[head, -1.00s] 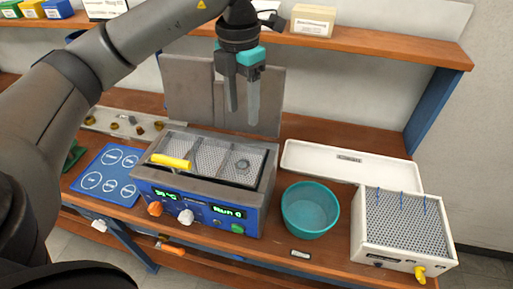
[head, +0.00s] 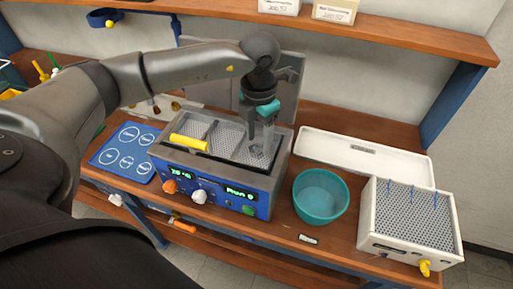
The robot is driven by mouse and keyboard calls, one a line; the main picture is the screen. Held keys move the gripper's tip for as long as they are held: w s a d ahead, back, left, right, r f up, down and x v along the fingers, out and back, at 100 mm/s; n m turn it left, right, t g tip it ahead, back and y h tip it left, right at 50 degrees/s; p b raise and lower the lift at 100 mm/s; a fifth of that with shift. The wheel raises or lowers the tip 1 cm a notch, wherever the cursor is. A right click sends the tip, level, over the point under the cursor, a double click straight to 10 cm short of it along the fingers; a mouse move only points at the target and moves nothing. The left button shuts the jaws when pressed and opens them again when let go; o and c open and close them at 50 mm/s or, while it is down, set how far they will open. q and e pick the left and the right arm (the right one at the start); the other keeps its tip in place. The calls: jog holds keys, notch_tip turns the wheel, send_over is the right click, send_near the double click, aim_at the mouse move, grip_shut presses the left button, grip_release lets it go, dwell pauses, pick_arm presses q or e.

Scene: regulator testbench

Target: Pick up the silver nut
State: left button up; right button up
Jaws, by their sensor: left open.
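The silver nut (head: 257,154) looks like a small grey round piece lying on the perforated metal basket of the blue heated bath (head: 222,192), in its right part. My left gripper (head: 260,140) points down into the bath, directly over and around the nut, with its fingers open. The fingers partly cover the nut, and I cannot tell whether they touch it. My right gripper is not in view.
A teal bowl (head: 320,196) and a white perforated box (head: 408,220) stand to the right. A white tray (head: 362,158) lies behind them. A blue mat (head: 127,150) lies left.

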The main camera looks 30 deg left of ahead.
pick_arm(q)
notch_tip(320, 180, down, 2)
grip_shut()
dwell(0.6)
